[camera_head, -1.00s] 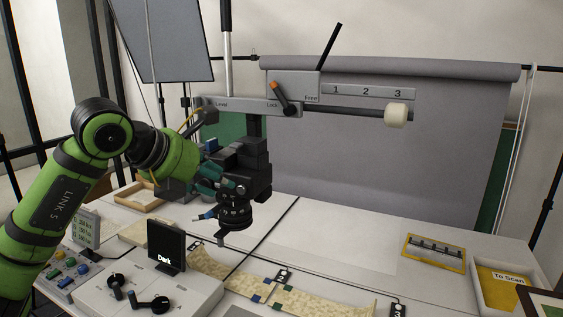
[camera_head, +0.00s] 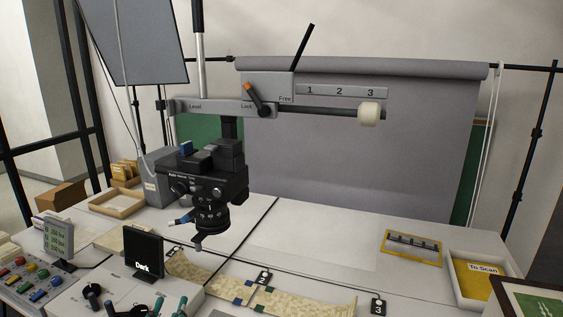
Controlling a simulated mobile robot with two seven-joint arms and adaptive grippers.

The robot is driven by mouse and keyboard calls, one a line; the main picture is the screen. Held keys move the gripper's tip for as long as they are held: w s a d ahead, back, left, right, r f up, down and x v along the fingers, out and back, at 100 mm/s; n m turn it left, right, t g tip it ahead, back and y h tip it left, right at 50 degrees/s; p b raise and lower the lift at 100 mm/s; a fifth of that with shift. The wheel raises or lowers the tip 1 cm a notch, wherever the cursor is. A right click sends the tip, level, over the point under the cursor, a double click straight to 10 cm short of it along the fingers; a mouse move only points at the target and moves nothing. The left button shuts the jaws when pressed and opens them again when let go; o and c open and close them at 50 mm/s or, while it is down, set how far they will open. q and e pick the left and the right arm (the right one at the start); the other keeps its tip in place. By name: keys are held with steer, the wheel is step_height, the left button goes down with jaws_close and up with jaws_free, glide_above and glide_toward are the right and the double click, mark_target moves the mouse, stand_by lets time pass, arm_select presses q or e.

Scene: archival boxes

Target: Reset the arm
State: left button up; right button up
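A grey overhead arm (camera_head: 215,107) marked Level, Lock and Free carries a black camera (camera_head: 205,185) pointing down at its left part. A small lever (camera_head: 256,98) with an orange tip, by the Lock mark, leans up and left. A black rod (camera_head: 303,47) rises above the Free mark, tilted right. A plate (camera_head: 340,91) numbered 1, 2, 3 sits above a dark bar with a white knob (camera_head: 369,114) near its right end. My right gripper is out of view.
A patterned strip (camera_head: 300,300) with number tags lies on the white table below the camera. A dark screen (camera_head: 144,255) and a button panel (camera_head: 35,280) stand at front left. A To Scan tray (camera_head: 455,285) is at right.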

arm_select(q)
steer(key=s+f+n+g, duration=0.2)
steer(key=s+f+g, duration=0.5)
steer(key=s+f, duration=0.6)
steer(key=s+d+f+g+h, duration=0.2)
steer(key=s+f+g, duration=0.5)
steer(key=s, duration=0.6)
step_height(320, 180, down, 28)
steer(key=s+b, duration=0.2)
steer(key=s+a+f+g+b, duration=0.1)
steer(key=s+a+f+b, duration=0.1)
steer(key=s+f, duration=1.2)
steer(key=shift+s+a+f+g, duration=0.3)
steer(key=shift+a+g, duration=0.1)
steer(key=shift+a, duration=0.1)
